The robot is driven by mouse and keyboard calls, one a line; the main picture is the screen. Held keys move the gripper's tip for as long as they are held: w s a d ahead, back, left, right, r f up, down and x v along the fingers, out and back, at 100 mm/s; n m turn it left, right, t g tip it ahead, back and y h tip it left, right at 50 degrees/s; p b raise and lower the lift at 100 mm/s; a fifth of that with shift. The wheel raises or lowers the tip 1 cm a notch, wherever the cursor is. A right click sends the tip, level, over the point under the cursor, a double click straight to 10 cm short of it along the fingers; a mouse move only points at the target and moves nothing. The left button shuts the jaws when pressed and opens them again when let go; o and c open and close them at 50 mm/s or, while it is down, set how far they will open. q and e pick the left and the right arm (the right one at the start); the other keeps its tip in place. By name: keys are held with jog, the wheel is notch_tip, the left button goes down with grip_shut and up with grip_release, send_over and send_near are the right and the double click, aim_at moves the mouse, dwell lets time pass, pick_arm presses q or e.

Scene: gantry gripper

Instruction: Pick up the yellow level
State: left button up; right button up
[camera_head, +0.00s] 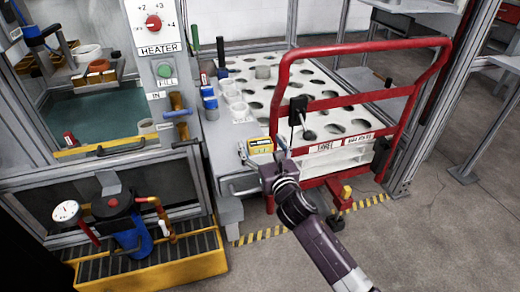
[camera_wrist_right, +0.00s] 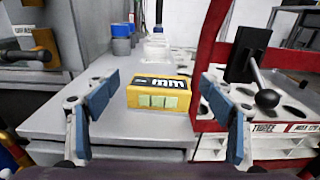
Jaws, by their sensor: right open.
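The yellow level (camera_head: 261,146), a small yellow block with a dark top label, sits on the grey ledge beside the red frame. In the right wrist view the level (camera_wrist_right: 158,95) shows pale green windows on its near face. My right gripper (camera_head: 272,157) is close in front of it. In the wrist view my right gripper (camera_wrist_right: 160,100) is open, with a blue-padded finger on each side of the level and visible gaps on both sides. It holds nothing. My left gripper is not in view.
A red tubular frame (camera_head: 362,48) stands just right of the level, with a black ball-ended lever (camera_wrist_right: 266,97). Blue and white cups (camera_head: 237,105) stand behind it on the ledge. The heater cabinet (camera_head: 158,48) is at the left. Grey floor is open at the lower right.

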jog(key=shift+w+a, duration=0.15)
jog(key=shift+w, duration=0.35)
jog(key=c, duration=1.2)
jog(key=shift+c, duration=1.1)
jog(key=shift+r, duration=0.1)
